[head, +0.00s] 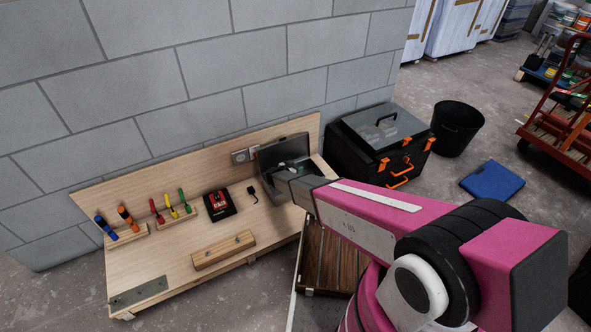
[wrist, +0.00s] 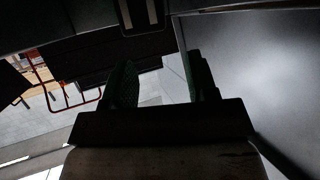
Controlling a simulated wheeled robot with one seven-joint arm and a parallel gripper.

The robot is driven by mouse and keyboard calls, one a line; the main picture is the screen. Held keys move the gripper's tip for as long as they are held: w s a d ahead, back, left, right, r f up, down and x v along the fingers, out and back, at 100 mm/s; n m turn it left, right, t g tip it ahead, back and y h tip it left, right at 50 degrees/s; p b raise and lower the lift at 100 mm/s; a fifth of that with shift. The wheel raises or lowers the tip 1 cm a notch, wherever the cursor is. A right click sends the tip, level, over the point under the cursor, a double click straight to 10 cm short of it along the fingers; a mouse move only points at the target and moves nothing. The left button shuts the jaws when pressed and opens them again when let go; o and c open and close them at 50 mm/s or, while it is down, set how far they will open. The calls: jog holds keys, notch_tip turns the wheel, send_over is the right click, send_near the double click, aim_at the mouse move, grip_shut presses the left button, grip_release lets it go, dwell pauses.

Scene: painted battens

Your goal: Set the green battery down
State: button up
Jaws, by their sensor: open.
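My gripper (wrist: 158,82) is open in the wrist view, with a gap between its two dark fingers and nothing seen held between them. In the head view the end of my arm reaches to the open grey case (head: 269,157) at the right end of the wooden bench (head: 165,262). My fingers are largely hidden there. I cannot make out a green battery in either view; the inside of the case is mostly hidden by its walls and my arm. A red battery (head: 219,200) sits in a black charger (head: 222,213) on the bench.
Blue and orange-handled tools and several screwdrivers (head: 170,212) stand in wooden racks at left. A wooden batten (head: 223,249) lies at the bench front. A black toolbox (head: 370,150) stands beyond the case. Bare bench shows around the charger.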

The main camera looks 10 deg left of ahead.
jog(key=r+v, duration=0.1)
jog(key=v, duration=1.1)
jog(key=w+d+r+n+y, duration=0.35)
jog(key=d+r+y, duration=0.2)
jog(key=r, duration=0.35)
jog(key=w+d+r+n+y, duration=0.2)
jog(key=w+d+r+y, duration=0.2)
jog(key=r+y, duration=0.3)
jog(key=s+d+r+g+h, duration=0.1)
jog(key=s+d+r+g, duration=0.2)
jog(key=s+d, duration=0.4)
jog(key=s+d+r+g+h, duration=0.2)
jog(key=s+d+r+g, duration=0.2)
jog(key=s+d, duration=0.4)
jog(key=s+d+r+g+h, duration=0.2)
jog(key=s+d, duration=0.5)
jog(key=d, duration=0.9)
jog(key=r+g, duration=0.1)
jog(key=g, duration=0.1)
jog(key=shift+s+d+r+g, duration=0.15)
jog(key=shift+s+r+g, duration=0.05)
jog(key=shift+s+g, duration=0.1)
